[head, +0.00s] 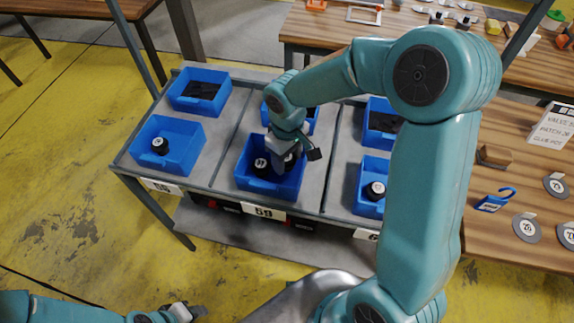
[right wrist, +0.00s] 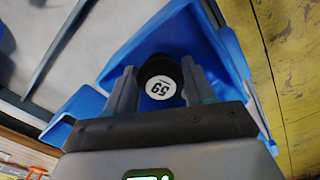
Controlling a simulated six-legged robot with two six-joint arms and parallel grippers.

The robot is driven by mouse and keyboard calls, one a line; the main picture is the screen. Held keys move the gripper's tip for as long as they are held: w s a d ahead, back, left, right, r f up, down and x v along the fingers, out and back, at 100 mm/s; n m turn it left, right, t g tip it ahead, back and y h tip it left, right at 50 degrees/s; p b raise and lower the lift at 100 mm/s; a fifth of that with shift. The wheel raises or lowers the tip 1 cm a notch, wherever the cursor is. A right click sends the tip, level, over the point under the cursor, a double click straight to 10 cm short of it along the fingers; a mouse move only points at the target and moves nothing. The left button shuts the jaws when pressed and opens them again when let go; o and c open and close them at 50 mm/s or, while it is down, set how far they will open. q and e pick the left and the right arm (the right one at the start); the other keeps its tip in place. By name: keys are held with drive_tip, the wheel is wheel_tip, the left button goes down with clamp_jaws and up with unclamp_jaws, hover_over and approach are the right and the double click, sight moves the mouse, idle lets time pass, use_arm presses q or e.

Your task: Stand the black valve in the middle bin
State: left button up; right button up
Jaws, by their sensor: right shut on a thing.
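The middle bin (head: 243,181) is blue and stands at the front of the rack above the tag 59. My right gripper (head: 277,158) reaches down into it. In the right wrist view its fingers (right wrist: 160,88) are shut on the black valve (right wrist: 158,67), whose white label reads 59. A black valve with a white label also shows in the head view (head: 262,167), upright beside a finger. A second dark shape beside it is partly hidden by the gripper. Whether the valve touches the bin floor is not clear. My left gripper (head: 188,311) is low at the left, its jaws unclear.
The left front bin (head: 185,130) and the right front bin (head: 366,205) each hold a black labelled piece. Blue bins stand behind, including one at back left (head: 222,80).

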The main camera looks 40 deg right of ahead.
sight(287, 168)
wheel_tip(287, 168, down, 4)
drive_tip(key=shift+r, duration=0.1)
drive_tip(key=shift+f, duration=0.35)
drive_tip(key=shift+w, duration=0.1)
drive_tip(key=o, duration=0.8)
drive_tip(key=shift+f, duration=0.1)
drive_tip(key=shift+c, duration=0.2)
